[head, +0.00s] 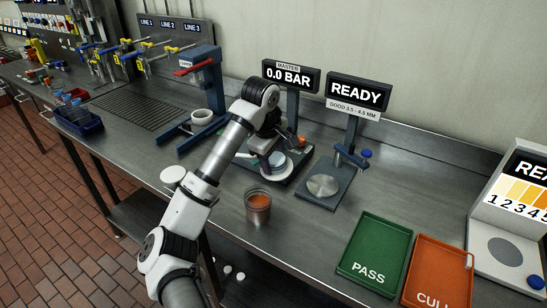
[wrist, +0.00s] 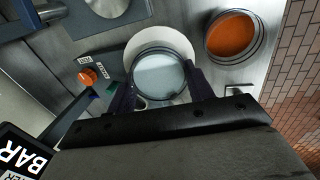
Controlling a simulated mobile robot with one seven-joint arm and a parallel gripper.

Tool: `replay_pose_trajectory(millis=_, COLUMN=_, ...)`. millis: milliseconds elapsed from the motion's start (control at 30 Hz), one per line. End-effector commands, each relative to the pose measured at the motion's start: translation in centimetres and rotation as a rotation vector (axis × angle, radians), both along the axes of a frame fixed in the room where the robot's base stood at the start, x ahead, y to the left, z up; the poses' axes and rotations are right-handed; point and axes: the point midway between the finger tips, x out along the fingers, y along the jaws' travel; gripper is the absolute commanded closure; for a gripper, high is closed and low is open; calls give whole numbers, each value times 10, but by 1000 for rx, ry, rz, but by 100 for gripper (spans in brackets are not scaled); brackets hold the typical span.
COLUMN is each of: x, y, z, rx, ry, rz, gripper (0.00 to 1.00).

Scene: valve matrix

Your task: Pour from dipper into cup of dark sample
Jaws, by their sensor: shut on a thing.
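My gripper (head: 272,157) is at the middle of the bench, above the base of the MASTER station. In the wrist view its two dark fingers (wrist: 160,88) are shut on a round vessel (wrist: 158,74) with a glassy rim and a pale grey-blue inside. I cannot tell whether this is the dipper. The vessel also shows in the head view (head: 279,160), over a white disc (wrist: 133,52). A clear cup with orange-brown contents (head: 258,207) stands upright on the bench, in front of my gripper and apart from it. It also shows in the wrist view (wrist: 231,36).
A READY gauge stand (head: 322,186) with a round plate is to the right. The green PASS tray (head: 375,241) and orange CULL tray (head: 440,272) lie at the right front. A blue press stand (head: 207,95) is at left. Bare bench surrounds the cup.

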Motion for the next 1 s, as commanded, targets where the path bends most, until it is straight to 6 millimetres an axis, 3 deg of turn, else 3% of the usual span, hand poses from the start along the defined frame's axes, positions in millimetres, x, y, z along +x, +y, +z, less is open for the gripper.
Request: replay_pose_trajectory(millis=1000, x=-4, y=3, z=1, rx=-26, ry=-35, rz=-1, gripper=74)
